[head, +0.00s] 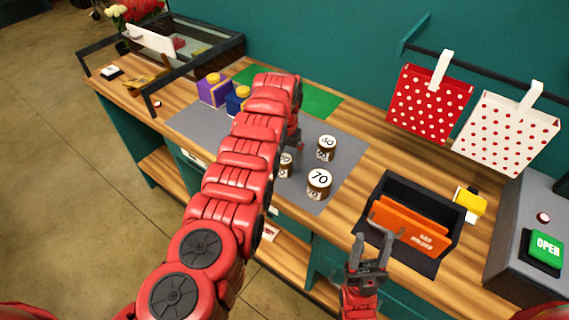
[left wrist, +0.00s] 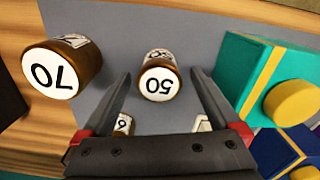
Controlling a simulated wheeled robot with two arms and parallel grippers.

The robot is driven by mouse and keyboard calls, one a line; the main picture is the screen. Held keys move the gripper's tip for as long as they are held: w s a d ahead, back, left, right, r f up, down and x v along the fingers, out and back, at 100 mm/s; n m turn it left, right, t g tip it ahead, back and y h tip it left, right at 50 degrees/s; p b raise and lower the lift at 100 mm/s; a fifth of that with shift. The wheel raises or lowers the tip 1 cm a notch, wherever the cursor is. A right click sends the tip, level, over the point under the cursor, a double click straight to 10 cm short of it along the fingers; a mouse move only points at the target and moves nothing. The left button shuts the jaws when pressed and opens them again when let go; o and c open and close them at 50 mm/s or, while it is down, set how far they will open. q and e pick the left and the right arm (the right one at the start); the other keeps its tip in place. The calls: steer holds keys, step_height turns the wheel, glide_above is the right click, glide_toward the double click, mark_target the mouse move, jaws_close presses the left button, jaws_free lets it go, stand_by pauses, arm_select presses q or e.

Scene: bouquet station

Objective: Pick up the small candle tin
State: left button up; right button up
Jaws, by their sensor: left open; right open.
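Several brown candle tins with white numbered lids stand on the grey mat (head: 345,165). The "70" tin (head: 319,184) is the largest and nearest. The "50" tin (head: 327,147) stands behind it. A smaller-looking tin (head: 286,166) is partly hidden by my left arm; its number is not clear. My left gripper (left wrist: 160,75) is open and empty, with the "50" tin (left wrist: 158,82) showing between its fingertips. The "70" tin (left wrist: 62,75) is left of the fingers. The smaller tin (left wrist: 122,126) is mostly hidden by the gripper body. My right gripper (head: 371,245) is open and empty.
A teal box with a yellow top (left wrist: 255,75) is close right of the left fingers. Purple (head: 213,91) and blue (head: 237,101) boxes stand farther left. A black bin (head: 452,240) with orange envelopes is beside my right gripper. Dotted bags (head: 432,100) hang at the back.

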arm_select(q)
jaws_close()
stand_by(0.3)
steer(key=shift+r, duration=0.2)
